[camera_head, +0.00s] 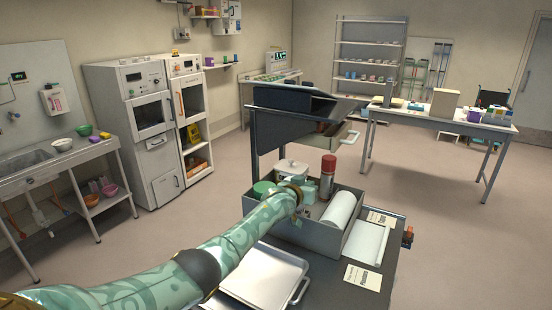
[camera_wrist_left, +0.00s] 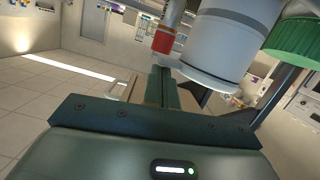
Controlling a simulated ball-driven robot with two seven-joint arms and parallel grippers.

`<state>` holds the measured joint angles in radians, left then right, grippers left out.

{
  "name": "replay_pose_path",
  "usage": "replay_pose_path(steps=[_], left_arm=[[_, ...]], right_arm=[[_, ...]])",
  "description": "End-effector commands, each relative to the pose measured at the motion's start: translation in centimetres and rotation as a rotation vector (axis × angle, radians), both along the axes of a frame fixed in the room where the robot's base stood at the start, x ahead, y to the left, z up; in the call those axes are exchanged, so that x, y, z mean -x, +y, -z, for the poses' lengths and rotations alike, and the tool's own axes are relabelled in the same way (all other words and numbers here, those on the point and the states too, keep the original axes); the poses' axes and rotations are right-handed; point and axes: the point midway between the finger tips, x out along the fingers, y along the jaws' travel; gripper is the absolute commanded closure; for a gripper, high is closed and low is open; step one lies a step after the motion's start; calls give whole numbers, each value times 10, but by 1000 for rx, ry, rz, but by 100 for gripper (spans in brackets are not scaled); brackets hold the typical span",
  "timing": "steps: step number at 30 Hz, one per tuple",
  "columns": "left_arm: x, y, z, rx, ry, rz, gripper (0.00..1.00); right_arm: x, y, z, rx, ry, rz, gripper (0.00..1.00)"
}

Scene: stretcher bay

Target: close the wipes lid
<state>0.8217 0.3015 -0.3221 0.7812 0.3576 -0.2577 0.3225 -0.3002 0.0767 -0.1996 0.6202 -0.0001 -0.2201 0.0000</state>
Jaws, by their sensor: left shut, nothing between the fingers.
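A white container with a pale lid (camera_head: 290,168) stands at the back of the grey caddy (camera_head: 300,238); I take it for the wipes. I cannot tell how far its lid is open. My left gripper (camera_head: 299,191) is over the caddy, in front of this container, and hides part of what is there. In the left wrist view my gripper's fingers (camera_wrist_left: 165,88) are together and empty. A pale cylinder (camera_wrist_left: 222,45) is close beyond them, apart from them as far as I can see. My right gripper is not in view.
A dark raised bin (camera_head: 300,105) stands behind.

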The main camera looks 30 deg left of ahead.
Motion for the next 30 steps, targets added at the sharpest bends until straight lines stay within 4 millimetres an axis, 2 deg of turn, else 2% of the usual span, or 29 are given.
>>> replay_pose_path(steps=[7, 10, 17, 19, 21, 30], left_arm=[[0, 0, -1, 0, 0, 0, 100], [0, 0, -9, 1, 0, 0, 100], [2, -1, -53, 0, 0, -2, 100], [16, -3, -46, 4, 3, 2, 100], [30, -2, -50, 0, 1, -1, 100], [80, -5, -59, 0, 0, -2, 100]], right_arm=[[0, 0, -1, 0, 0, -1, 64], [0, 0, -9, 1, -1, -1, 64], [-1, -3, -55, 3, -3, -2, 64], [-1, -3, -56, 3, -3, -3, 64], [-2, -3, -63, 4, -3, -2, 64], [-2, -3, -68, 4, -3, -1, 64]])
